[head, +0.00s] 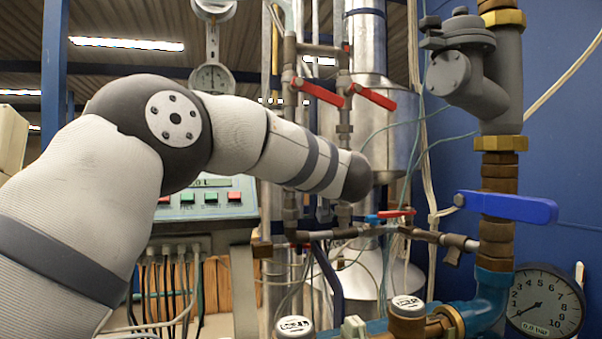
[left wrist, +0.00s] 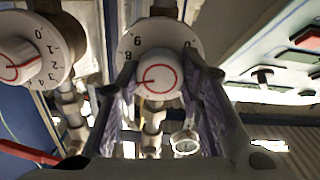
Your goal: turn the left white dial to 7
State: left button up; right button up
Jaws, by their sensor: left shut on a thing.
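A round white dial (left wrist: 160,38) with dark numbers and a white knob with a red ring (left wrist: 157,75) is in the middle of the left wrist view. My left gripper (left wrist: 160,85) has a finger on each side of the knob and is shut on it. The red mark on the knob points to the picture's left; the number there is hidden by a finger. A second white dial (left wrist: 18,62) with a red-ringed knob is at the picture's left, apart from my fingers. In the head view my left arm comes in from the left and hides the dials and gripper. My right gripper is not in view.
In the head view, pipes with red-handled valves (head: 318,92) stand behind my arm. A blue valve handle (head: 508,207) and a pressure gauge (head: 545,302) are at the right. A button panel (head: 240,190) is partly behind my arm.

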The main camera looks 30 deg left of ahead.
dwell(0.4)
pick_arm(q)
jog(key=o, duration=1.2)
jog(key=shift+c, duration=0.2)
jog(key=v, duration=1.2)
